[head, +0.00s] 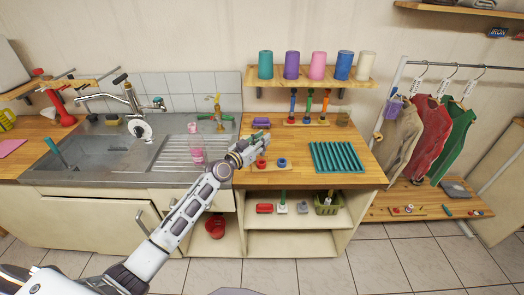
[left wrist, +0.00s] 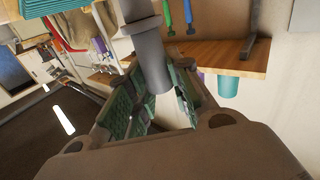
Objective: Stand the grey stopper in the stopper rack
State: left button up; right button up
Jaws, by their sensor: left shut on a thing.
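My left gripper (head: 245,150) is over the wooden counter, just right of the sink. In the left wrist view, the left gripper (left wrist: 165,100) is shut on the grey stopper (left wrist: 152,62), a grey cylinder with a wider collar. The stopper is hard to make out in the head view. What seems to be the stopper rack (head: 272,167), a low strip with a red stopper (head: 261,163) and a blue stopper (head: 282,161), lies just right of and below the gripper. Its free places are too small to make out. My right gripper is not in view.
A teal ribbed mat (head: 336,157) lies to the right. A purple block (head: 261,122) and a stand with hanging coloured tools (head: 308,120) are behind. A pink cup (head: 197,156) is near the sink (head: 110,160). A wall shelf (head: 310,83) holds several cups.

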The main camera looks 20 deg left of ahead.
pick_arm(q)
jog(key=shift+w+a+r, duration=0.25)
jog(key=shift+w+r, duration=0.25)
jog(key=shift+r, duration=0.05)
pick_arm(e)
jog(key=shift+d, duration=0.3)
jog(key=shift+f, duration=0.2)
pick_arm(q)
jog(key=shift+f+b, duration=1.75)
jog(key=shift+b, duration=0.2)
jog(key=shift+f+b, duration=0.35)
jog(key=shift+b, duration=0.05)
jog(key=shift+f, duration=0.25)
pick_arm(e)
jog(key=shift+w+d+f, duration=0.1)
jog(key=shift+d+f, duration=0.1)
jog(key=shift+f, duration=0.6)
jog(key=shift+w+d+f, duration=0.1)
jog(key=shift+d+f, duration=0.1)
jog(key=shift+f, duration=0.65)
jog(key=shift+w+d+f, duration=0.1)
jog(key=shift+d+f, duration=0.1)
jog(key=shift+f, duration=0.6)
